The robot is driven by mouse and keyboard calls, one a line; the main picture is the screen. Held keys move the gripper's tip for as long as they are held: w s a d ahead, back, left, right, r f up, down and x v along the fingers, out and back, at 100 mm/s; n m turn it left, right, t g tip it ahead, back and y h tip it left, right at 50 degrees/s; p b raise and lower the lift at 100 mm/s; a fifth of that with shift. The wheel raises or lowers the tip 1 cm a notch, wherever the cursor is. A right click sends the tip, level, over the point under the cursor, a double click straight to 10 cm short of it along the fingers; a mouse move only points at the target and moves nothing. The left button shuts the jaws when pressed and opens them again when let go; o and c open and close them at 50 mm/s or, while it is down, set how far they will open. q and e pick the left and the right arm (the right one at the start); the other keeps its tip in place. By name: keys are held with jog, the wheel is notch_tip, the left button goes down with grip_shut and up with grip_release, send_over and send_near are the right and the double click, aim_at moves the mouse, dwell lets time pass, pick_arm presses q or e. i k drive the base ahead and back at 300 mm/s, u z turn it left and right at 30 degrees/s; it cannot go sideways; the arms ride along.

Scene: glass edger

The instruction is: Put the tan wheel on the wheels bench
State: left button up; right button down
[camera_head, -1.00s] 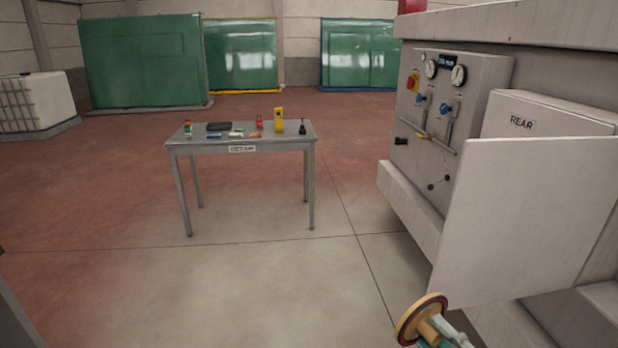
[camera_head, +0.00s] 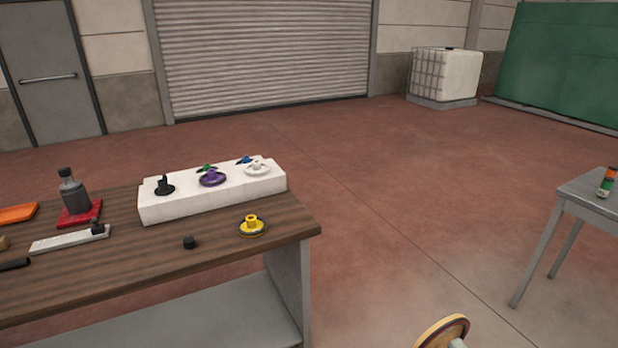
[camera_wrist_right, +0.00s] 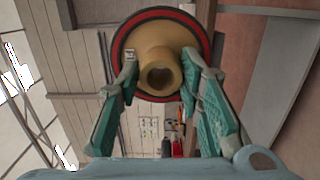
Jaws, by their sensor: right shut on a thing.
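The tan wheel (camera_wrist_right: 158,45) has a dark red rim and a tan hub with a hole. My right gripper (camera_wrist_right: 160,82) is shut on its hub in the right wrist view. In the head view the tan wheel (camera_head: 440,331) shows at the bottom edge, held above the floor and apart from any bench. A wooden-topped bench (camera_head: 130,262) at the left bears a white stepped rack with several wheels; it looks like the wheels bench. A yellow wheel (camera_head: 252,226) lies on the bench top in front of the rack. My left gripper is not in view.
The white rack (camera_head: 215,203) holds black, purple, green, blue and white wheels. A small black part (camera_head: 190,242), a bottle on a red base (camera_head: 75,195) and an orange tray (camera_head: 18,214) are also on the bench. A grey table (camera_head: 590,203) stands right. Open floor lies between.

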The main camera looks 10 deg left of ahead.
aim_at(121, 264)
jog(key=u, duration=0.85)
jog(key=i, duration=1.05)
jog(key=u, duration=1.05)
